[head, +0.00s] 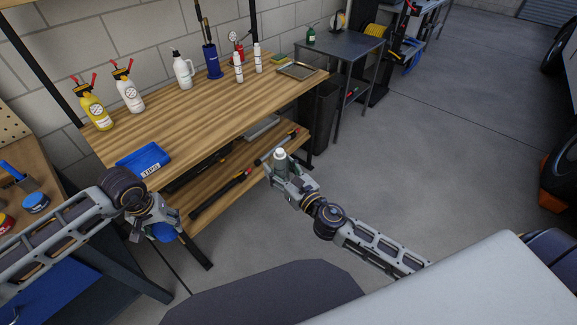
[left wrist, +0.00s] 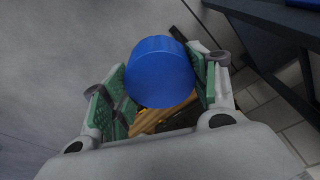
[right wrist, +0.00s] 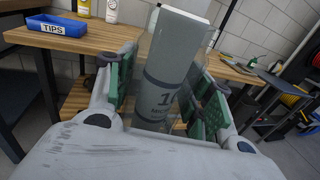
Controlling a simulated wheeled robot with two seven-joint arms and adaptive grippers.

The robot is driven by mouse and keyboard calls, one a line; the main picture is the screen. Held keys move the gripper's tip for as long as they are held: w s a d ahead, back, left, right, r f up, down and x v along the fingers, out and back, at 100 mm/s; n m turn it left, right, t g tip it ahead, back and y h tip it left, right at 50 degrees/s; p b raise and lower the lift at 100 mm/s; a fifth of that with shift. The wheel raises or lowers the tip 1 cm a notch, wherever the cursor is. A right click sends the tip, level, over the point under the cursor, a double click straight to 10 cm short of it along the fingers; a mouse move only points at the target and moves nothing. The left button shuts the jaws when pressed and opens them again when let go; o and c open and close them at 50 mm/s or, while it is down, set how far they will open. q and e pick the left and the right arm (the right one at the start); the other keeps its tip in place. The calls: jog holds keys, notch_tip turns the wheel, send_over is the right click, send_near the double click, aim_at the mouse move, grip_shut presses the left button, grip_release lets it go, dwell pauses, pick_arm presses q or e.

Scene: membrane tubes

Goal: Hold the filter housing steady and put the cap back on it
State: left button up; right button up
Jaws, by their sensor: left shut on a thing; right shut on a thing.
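The filter housing (head: 280,154) is a pale grey cylinder with a dark band and printed text, clearest in the right wrist view (right wrist: 178,58). My right gripper (head: 282,169) is shut around it, and its white top end shows above the fingers in the head view. The blue round cap (head: 163,232) is in my left gripper (head: 165,222), low at the left. In the left wrist view the cap (left wrist: 161,72) sits between the green finger pads. The cap and housing are well apart, and the housing's top bears no cap. The cap's underside is hidden.
A wooden workbench (head: 215,105) stands behind both grippers, with bottles along its back and a blue TIPS bin (head: 143,160) at its front left. Its lower shelf (head: 225,200) holds long tools. A side table (head: 20,205) is at far left. The air between the grippers is clear.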

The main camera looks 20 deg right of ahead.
jog(key=s+a+r+n+g+y, duration=0.2)
jog(key=a+y, duration=0.4)
jog(key=a, duration=0.3)
jog(key=shift+a+r+n+g, duration=0.2)
jog(key=shift+r+n+g, duration=0.45)
jog(key=shift+n, duration=0.65)
jog(key=shift+f, duration=0.1)
pick_arm(q)
jog(key=shift+d+r, duration=0.1)
jog(key=w+d+r+m, duration=0.1)
jog(key=d+r+m, duration=0.2)
jog(key=d+r, duration=2.3)
jog(key=shift+w+d+r, duration=0.2)
jog(key=shift+d+r, duration=0.15)
jog(key=shift+d, duration=0.3)
jog(key=shift+f, duration=0.1)
